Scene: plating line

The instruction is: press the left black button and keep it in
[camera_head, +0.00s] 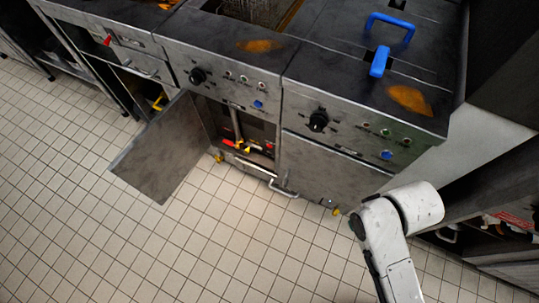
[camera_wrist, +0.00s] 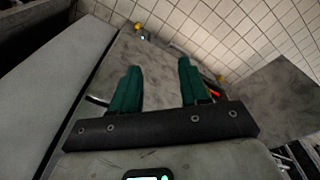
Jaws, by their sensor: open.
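The left black round control (camera_head: 198,75) looks like a knob on the steel front of the middle unit, left of a row of small lights and a blue button (camera_head: 258,104). A similar black control (camera_head: 318,121) is on the right unit, with another blue button (camera_head: 386,155). My gripper (camera_wrist: 159,66) shows only in the wrist view, its two green fingers apart and empty. The fingers are in front of a closed grey steel door (camera_wrist: 150,65). I see no black control in the wrist view. In the head view my white arm is at the lower right, its gripper out of sight.
A cabinet door (camera_head: 157,148) of the middle unit stands open over the tiled floor (camera_head: 70,190); pipes and a red-and-yellow valve (camera_head: 240,147) show inside. The right unit's door (camera_head: 325,170) is shut. Blue handles (camera_head: 390,22) stand on its top. Floor in front is clear.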

